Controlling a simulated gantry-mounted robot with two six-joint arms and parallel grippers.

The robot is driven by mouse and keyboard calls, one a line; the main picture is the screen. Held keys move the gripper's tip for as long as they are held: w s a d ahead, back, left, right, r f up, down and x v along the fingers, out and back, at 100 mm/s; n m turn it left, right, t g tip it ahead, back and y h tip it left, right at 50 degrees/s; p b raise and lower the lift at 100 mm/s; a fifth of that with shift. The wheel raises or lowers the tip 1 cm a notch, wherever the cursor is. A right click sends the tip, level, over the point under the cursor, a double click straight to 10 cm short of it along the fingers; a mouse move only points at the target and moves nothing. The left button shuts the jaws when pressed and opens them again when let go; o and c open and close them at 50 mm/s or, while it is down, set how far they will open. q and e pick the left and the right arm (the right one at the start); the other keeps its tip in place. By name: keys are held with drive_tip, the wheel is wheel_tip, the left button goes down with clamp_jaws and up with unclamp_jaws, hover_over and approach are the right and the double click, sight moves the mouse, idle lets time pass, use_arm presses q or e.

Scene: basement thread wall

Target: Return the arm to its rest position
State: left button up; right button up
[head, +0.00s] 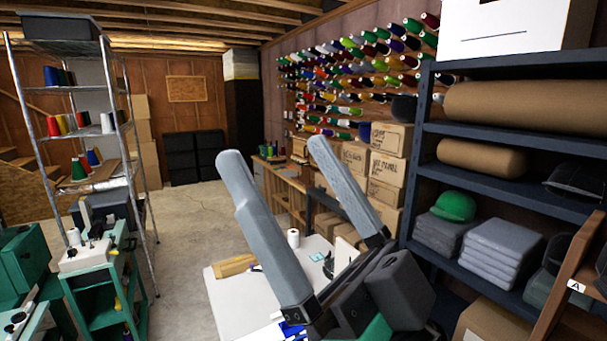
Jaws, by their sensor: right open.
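My right gripper (275,153) rises large in the head view from the bottom right. Its two long grey fingers are spread wide apart, with nothing between them. They point up and away, in front of a white table (228,299) that they partly hide. My left gripper is not in view.
On the white table are a white thread cone (293,238) and a tan block (235,265). Dark shelving (418,155) stands at right with folded cloth and rolls. A wire rack (107,75) and a green cart (98,290) stand at left. Concrete floor (185,220) lies open between.

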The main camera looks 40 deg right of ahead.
drive_tip(key=shift+d+f+h, duration=0.1)
drive_tip(key=shift+d+h, duration=0.3)
drive_tip(key=shift+h, duration=0.3)
drive_tip(key=shift+h, duration=0.3)
